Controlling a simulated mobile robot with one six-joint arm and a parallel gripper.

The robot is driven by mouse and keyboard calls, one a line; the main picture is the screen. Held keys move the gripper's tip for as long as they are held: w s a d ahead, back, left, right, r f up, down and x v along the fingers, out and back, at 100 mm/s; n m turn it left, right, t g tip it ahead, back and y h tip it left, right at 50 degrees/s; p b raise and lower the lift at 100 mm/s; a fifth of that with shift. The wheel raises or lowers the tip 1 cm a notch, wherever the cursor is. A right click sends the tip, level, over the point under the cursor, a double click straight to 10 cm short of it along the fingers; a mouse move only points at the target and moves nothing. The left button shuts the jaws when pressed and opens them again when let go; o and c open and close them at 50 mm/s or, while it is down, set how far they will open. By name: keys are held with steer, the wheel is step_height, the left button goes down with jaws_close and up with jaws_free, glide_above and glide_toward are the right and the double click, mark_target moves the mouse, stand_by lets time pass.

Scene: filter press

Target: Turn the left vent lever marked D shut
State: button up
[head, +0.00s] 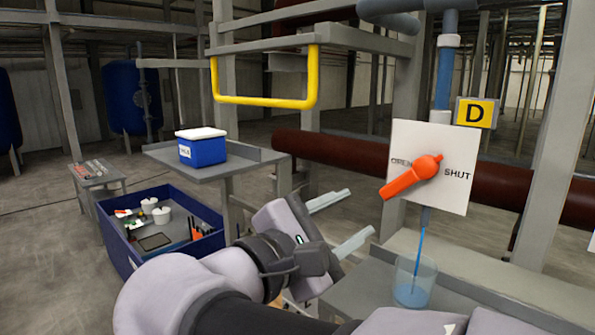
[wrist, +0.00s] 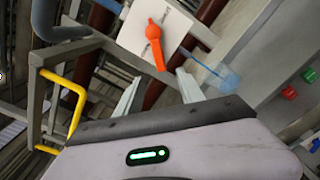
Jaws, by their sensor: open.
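The orange vent lever (head: 411,178) sits on a white plate (head: 440,135) printed OPEN on the left and SHUT on the right. A yellow sign marked D (head: 476,112) is above the plate. The lever slants down to the left, its end below the word OPEN. Blue liquid runs from the pipe below the plate into a clear beaker (head: 414,280). My gripper (head: 350,220) is open and empty, left of and below the lever, apart from it. In the wrist view the lever (wrist: 155,45) shows just beyond and between the fingertips (wrist: 158,80).
A yellow rail (head: 265,102) hangs at upper left. A blue and white cooler box (head: 202,148) stands on a grey shelf. A dark blue bin (head: 125,245) with tools and cups is at lower left. A dark red pipe (head: 340,160) runs behind the plate.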

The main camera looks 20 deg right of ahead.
mark_target(397, 186)
steer(key=p+x, duration=0.2)
steer(key=x, duration=1.5)
steer(key=shift+w+d+r, duration=0.15)
steer(key=shift+d+r, duration=0.05)
jaws_close()
stand_by(0.5)
